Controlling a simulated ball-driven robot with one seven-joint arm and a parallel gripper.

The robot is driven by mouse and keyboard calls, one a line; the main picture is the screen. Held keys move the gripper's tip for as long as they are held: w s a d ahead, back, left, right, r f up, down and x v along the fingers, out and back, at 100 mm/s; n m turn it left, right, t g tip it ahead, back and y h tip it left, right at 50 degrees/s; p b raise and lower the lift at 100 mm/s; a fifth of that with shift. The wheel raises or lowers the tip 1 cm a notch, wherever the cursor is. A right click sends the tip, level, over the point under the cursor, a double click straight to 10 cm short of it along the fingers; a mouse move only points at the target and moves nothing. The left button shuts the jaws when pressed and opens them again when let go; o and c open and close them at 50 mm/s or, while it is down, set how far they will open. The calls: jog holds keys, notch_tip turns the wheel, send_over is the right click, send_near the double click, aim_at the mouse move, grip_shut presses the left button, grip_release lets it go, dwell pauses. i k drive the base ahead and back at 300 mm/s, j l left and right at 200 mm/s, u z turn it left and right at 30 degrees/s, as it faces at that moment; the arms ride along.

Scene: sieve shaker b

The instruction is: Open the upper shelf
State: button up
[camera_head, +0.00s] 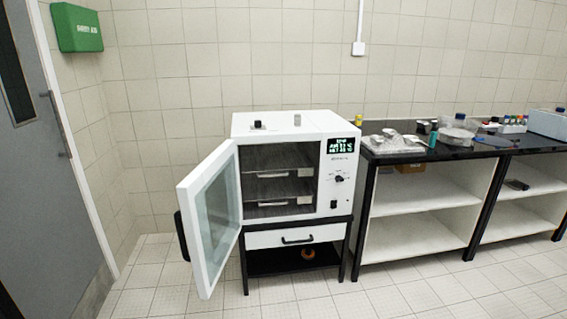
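A white oven-like cabinet (325,197) stands on a black-framed stand against the tiled wall. Its glass door (217,215) is swung open to the left, with a black handle (182,236) on its outer edge. Inside are two dark shelves with light front pulls: the upper shelf (273,175) and the lower shelf (272,204). Both appear to sit inside the chamber. The control panel with a lit display (341,145) is on the right of the front. My gripper is not in view.
A white drawer (297,239) with a black handle is in the stand below. To the right, a black-topped bench (480,150) holds several lab items. A grey door (45,170) and a green first-aid box (77,28) are at left. The tiled floor in front is clear.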

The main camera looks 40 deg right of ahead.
aim_at(280, 157)
jog(key=i+l, duration=0.9)
jog(key=u, duration=0.05)
